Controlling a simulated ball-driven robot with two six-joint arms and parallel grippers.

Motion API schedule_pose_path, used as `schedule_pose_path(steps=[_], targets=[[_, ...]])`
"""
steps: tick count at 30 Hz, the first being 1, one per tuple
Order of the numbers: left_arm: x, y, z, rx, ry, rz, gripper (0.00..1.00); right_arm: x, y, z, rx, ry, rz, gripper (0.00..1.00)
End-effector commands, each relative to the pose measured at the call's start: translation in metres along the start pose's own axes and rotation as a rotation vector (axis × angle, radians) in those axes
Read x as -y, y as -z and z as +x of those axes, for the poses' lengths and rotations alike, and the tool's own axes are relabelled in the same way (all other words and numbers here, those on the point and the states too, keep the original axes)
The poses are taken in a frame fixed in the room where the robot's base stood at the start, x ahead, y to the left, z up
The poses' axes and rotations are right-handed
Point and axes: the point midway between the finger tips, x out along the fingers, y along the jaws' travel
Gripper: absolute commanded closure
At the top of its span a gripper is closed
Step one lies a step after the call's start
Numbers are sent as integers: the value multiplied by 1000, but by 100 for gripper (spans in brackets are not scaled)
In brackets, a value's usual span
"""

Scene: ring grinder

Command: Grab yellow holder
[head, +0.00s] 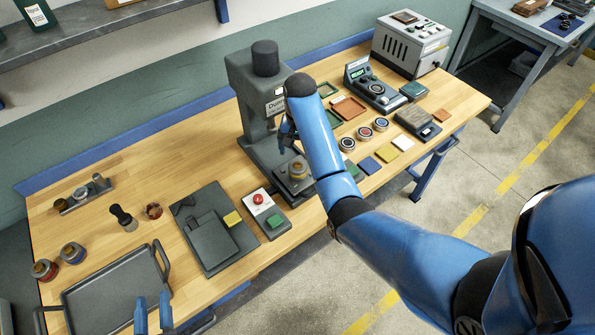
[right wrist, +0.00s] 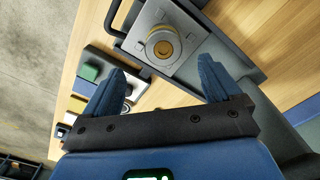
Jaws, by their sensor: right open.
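The yellow holder (head: 298,169) is a small round piece with a yellow ring, on the plate at the foot of the grey grinder (head: 262,100). In the right wrist view the holder (right wrist: 163,47) sits upright on a light metal plate, beyond the fingertips and roughly between them. My right gripper (right wrist: 158,78) is open and empty, apart from the holder. In the head view my right gripper (head: 287,132) is mostly hidden by its own arm, beside the grinder. My left gripper (head: 152,298) is open and empty over the dark tray at the bottom left.
The dark tray (head: 80,293) with handles lies at the table's left front. A control box with a red button (head: 258,199) and a dark plate fixture (head: 190,205) stand left of the grinder. Several tins, coloured pads and a grey power unit (head: 410,45) are to the right.

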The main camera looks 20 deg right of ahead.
Motion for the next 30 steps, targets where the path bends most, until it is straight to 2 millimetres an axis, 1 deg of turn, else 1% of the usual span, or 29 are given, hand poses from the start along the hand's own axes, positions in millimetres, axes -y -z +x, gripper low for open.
schedule_pose_path(steps=[1,2,6,9,14,20,21,24,30], targets=[[0,-11,0,0,0,0,62,0,0,11,0,0,0,9],[0,-14,0,0,0,0,62,0,0,14,-1,0,0,9],[0,-13,0,0,0,0,62,0,0,29,1,0,0,9],[0,-14,0,-1,0,0,62,0,0,35,0,0,0,9],[0,-8,0,-1,0,0,62,1,-1,42,2,-1,-1,9],[0,5,0,-1,0,0,62,3,-3,66,3,-1,-1,9],[0,4,0,-1,0,0,62,3,-2,73,2,-1,-1,9],[0,6,0,-1,0,0,62,3,-2,83,1,0,0,9],[0,6,0,-1,0,0,62,3,-2,89,-2,1,0,9]])
